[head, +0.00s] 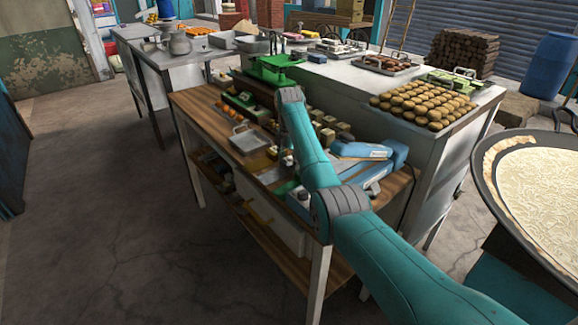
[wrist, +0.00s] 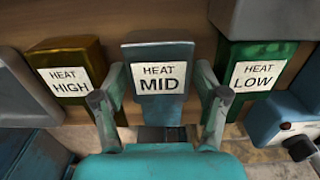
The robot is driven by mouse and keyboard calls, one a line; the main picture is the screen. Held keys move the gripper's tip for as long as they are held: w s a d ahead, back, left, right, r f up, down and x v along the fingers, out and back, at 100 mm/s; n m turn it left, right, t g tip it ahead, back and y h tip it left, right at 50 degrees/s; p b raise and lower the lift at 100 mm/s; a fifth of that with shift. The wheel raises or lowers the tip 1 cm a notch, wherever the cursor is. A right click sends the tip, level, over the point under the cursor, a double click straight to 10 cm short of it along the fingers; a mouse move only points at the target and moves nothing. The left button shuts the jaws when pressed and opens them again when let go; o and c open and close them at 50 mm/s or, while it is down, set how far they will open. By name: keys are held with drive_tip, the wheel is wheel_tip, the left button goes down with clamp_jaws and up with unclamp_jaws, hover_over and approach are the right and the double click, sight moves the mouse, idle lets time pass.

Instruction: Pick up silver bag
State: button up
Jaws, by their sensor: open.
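In the wrist view, a grey-blue, silvery block (wrist: 157,50) with a white "HEAT MID" label stands upright in the middle. No other silver bag is clear to me, and I cannot tell whether this is one. My gripper (wrist: 160,88) is open, with one finger on each side of this block's label. I cannot tell whether the fingers touch it. A gold block (wrist: 65,50) labelled "HEAT HIGH" stands to the left, and a green block (wrist: 252,52) labelled "HEAT LOW" to the right. In the head view, my arm hides the gripper and the blocks are too small to tell apart.
The wooden workbench (head: 196,100) holds a green scale (head: 274,66), a metal tray (head: 248,139) and a blue machine (head: 360,151). A counter with round buns (head: 420,103) stands behind. A large pan (head: 545,175) is at the right. The floor at left is clear.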

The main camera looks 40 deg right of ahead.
drive_tip(key=c, duration=1)
